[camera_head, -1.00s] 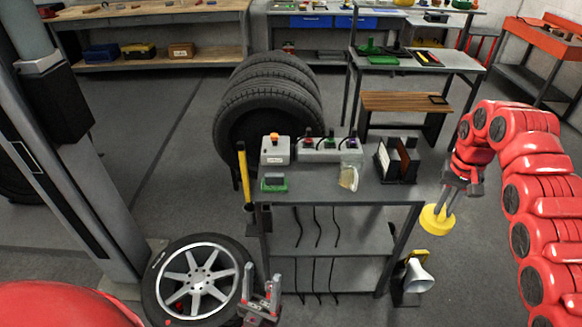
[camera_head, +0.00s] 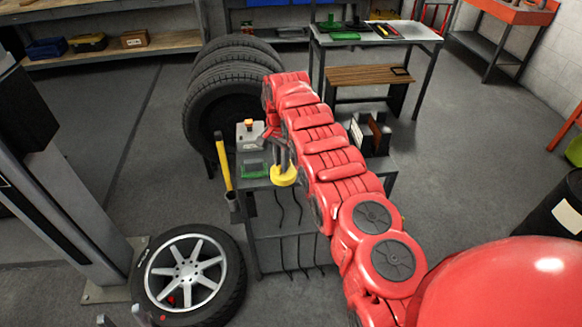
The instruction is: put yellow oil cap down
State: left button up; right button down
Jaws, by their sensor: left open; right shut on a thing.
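The yellow oil cap (camera_head: 284,177) is a round yellow disc. It shows at the front edge of the grey cart top (camera_head: 262,184); I cannot tell whether it touches the top or hangs just above it. My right gripper (camera_head: 281,163) points down and is shut on the cap; my red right arm hides part of the gripper and much of the cart top. My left gripper (camera_head: 121,316) is open and empty at the bottom left edge, beside the wheel, with only its fingertips in view.
A green-framed gauge (camera_head: 253,171) and a grey box with an orange button (camera_head: 250,135) stand left of the cap. A yellow-handled tool (camera_head: 223,165) hangs at the cart's left side. A wheel (camera_head: 190,272) lies on the floor in front; tyres (camera_head: 213,110) stand behind.

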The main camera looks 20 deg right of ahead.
jog(key=shift+s+d+f+m+p, duration=0.15)
jog(key=shift+d+f+m+p, duration=0.15)
jog(key=shift+d+f+m, duration=0.85)
